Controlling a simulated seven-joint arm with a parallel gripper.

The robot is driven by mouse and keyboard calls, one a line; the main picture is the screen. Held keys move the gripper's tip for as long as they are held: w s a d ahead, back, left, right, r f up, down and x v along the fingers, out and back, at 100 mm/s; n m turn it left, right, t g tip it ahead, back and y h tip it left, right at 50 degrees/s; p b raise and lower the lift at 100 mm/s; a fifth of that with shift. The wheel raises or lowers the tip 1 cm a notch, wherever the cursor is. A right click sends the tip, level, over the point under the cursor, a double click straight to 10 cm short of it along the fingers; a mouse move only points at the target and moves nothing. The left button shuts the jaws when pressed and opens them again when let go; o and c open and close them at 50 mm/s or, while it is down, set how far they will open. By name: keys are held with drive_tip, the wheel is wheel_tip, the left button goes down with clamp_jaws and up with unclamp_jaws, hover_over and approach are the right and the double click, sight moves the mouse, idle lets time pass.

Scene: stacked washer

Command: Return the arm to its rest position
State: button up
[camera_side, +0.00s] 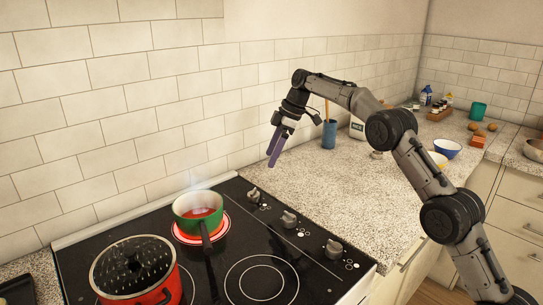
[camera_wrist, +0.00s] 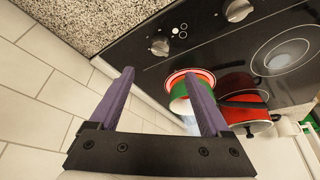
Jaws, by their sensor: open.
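The arm reaches in from the right, bent over the counter. No rest position is marked in either view.
A green saucepan (camera_side: 187,226) with red contents steams on a glowing burner. A red pot (camera_side: 162,289) stands in front of it on the black stove (camera_side: 120,235). The granite counter (camera_side: 310,185) holds a blue utensil cup (camera_side: 329,134), bowls and jars further right.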

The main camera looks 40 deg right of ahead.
drive_tip(key=s+a+r+t, duration=0.1)
drive_tip(key=s+a+r, duration=0.2)
drive_tip(key=s+r, duration=0.45)
drive_tip(key=s+a+r+t, duration=0.1)
drive_tip(key=s+a+r, duration=0.35)
drive_tip(key=r, duration=0.65)
drive_tip(key=s+r+t+h, duration=0.1)
drive_tip(key=s+r, duration=0.1)
drive_tip(key=s, duration=0.8)
drive_tip(key=s+a+f+m+h, duration=0.1)
drive_tip(key=s+f+m, duration=0.1)
drive_tip(key=s, duration=0.5)
drive_tip(key=s+f+m, duration=0.2)
drive_tip(key=s+f, duration=0.1)
drive_tip(key=s, duration=0.4)
drive_tip(key=s+d+f+m+h, duration=0.1)
drive_tip(key=s+f+m, duration=0.5)
drive_tip(key=s+f, duration=0.3)
wheel_tip(320, 180, down, 5)
drive_tip(key=shift+s+d+r+m+h, duration=0.1)
drive_tip(key=shift+s+d+m+h, duration=0.2)
drive_tip(key=shift+s+d, duration=0.1)
